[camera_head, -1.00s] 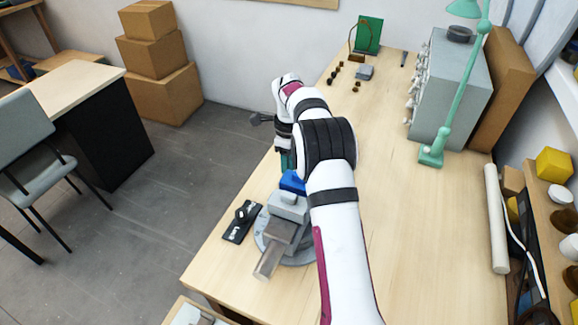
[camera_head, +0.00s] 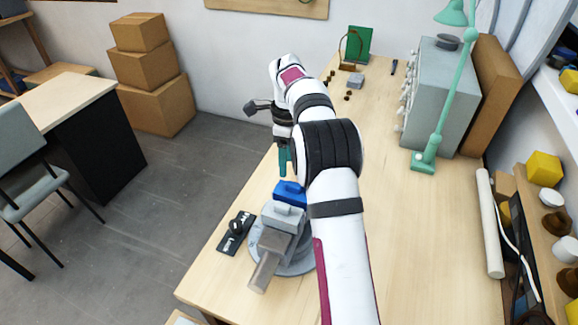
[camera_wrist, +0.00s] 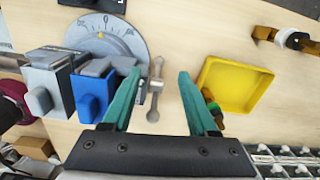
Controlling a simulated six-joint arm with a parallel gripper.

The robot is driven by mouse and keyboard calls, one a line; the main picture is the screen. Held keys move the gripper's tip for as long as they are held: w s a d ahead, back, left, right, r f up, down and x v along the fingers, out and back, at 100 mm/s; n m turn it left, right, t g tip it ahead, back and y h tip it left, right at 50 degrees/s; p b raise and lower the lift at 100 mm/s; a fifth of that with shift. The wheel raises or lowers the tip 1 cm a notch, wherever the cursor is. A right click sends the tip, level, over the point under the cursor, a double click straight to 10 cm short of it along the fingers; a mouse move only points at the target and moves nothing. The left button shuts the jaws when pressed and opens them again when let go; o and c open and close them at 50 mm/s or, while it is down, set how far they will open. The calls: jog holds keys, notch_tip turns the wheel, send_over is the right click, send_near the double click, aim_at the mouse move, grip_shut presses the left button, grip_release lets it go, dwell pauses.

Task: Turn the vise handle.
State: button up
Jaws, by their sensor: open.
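The vise has grey jaws (camera_head: 285,216) and a blue part (camera_head: 290,193), on a round grey base (camera_head: 297,265) at the table's left edge. In the wrist view, the blue part (camera_wrist: 92,95) is left of my fingers, and a dial-marked disc (camera_wrist: 130,42) lies behind it. The vise handle (camera_wrist: 154,88), a thin silver bar with round ends, shows between my fingers, nearer the left one. My gripper (camera_wrist: 158,74) is open, its teal fingers on either side of the bar. I cannot tell whether they touch it. In the head view, my gripper (camera_head: 284,174) is just beyond the blue part.
A yellow tray (camera_wrist: 262,88) lies right of my fingers in the wrist view. A black plate with a knob (camera_head: 237,232) lies left of the vise. A grey cabinet (camera_head: 440,100) and green lamp (camera_head: 425,162) stand at the right. The middle table is mostly clear.

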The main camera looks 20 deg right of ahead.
jog(key=s+d+r+n+t, duration=0.2)
jog(key=s+d+r+n, duration=0.4)
jog(key=s+r+n, duration=0.45)
jog(key=shift+m, duration=0.25)
jog(key=w+f, duration=0.1)
jog(key=f, duration=0.3)
jog(key=w+f, duration=0.2)
jog(key=f, duration=0.3)
jog(key=w+f, duration=0.2)
jog(key=f, duration=0.2)
jog(key=shift+w+a+f, duration=0.1)
jog(key=shift+w+f, duration=0.05)
jog(key=shift+f, duration=0.15)
grip_shut()
